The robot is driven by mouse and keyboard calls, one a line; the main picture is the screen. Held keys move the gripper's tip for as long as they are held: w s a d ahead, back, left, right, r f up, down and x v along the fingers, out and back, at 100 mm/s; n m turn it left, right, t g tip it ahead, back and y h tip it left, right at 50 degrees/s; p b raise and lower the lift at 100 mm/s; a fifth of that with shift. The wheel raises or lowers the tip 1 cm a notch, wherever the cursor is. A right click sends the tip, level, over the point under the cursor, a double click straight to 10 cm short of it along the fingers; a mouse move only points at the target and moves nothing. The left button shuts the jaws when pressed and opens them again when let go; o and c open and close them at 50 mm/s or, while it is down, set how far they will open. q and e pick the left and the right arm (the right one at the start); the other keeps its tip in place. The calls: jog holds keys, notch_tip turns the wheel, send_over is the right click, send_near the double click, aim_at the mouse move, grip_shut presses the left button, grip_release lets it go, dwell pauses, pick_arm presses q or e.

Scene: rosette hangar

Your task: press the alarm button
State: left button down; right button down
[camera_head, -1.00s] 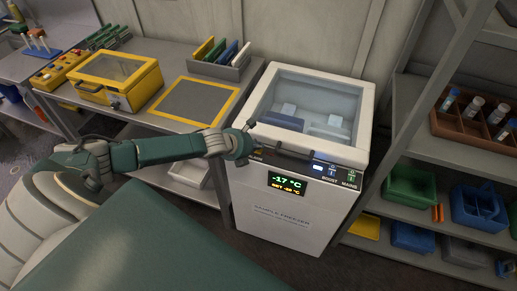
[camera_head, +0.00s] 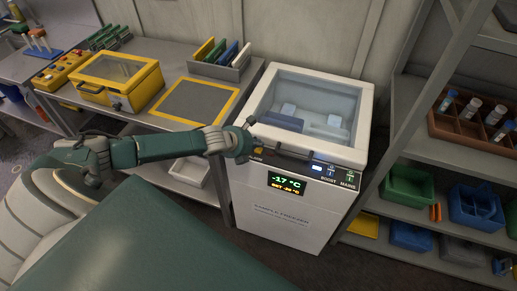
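The sample freezer (camera_head: 280,225) is a white chest with a glass lid. Its front panel carries a small yellow-orange alarm button (camera_head: 258,150) at the left end, with a partly hidden label below it. My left gripper (camera_head: 249,124) is at the panel's left end, just left of and above the button. Its fingers are small and dark, and I cannot tell whether they are open or shut. I see nothing held in it. A gap seems to show between gripper and button. My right gripper is not in view.
The freezer display (camera_head: 287,184) reads -17 °C in green. Boost (camera_head: 329,170) and mains (camera_head: 349,174) switches sit at the panel's right. A bench with a yellow case (camera_head: 118,82) stands left. A shelf with bins (camera_head: 409,184) stands right.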

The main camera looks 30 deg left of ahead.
aim_at(257, 150)
pick_arm(q)
jog(key=shift+r+p, duration=2.45)
jog(key=shift+r, duration=0.15)
jog(key=shift+f, duration=0.1)
